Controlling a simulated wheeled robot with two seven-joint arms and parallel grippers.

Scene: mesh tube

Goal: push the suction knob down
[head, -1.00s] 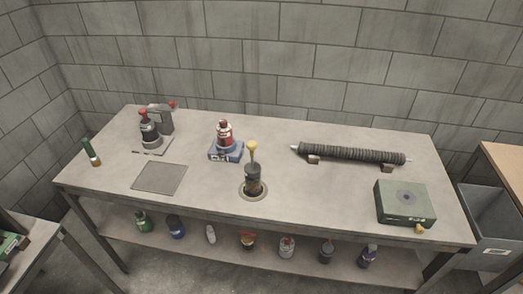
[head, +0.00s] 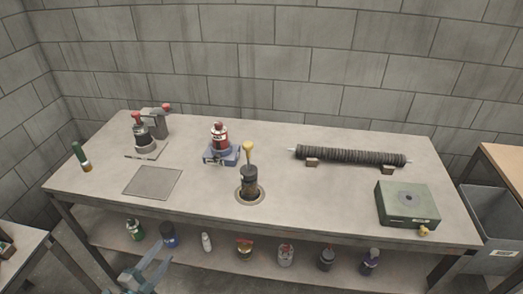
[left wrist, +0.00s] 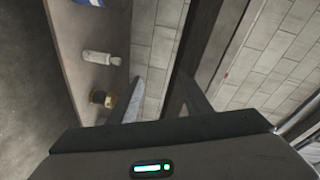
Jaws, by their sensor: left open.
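I cannot tell for certain which knob is the suction knob. A yellow knob (head: 248,147) stands upright on a stem above a dark cylinder (head: 249,181) set in a round ring at the middle front of the bench. A device (head: 145,140) at the back left carries red knobs. A green box (head: 407,204) at the right has a small yellow knob (head: 424,231) low at its front. My left gripper (head: 165,250) is open and empty, in front of and below the bench's front edge, apart from all these. Its fingers also show in the left wrist view (left wrist: 160,100). My right gripper is not in view.
A red-topped bottle on a blue base (head: 220,146), a ribbed dark roll on supports (head: 350,155), a flat grey plate (head: 153,182) and a green tube (head: 81,157) are on the bench (head: 310,200). Several bottles stand on the lower shelf. A grey bin (head: 490,222) is at the right.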

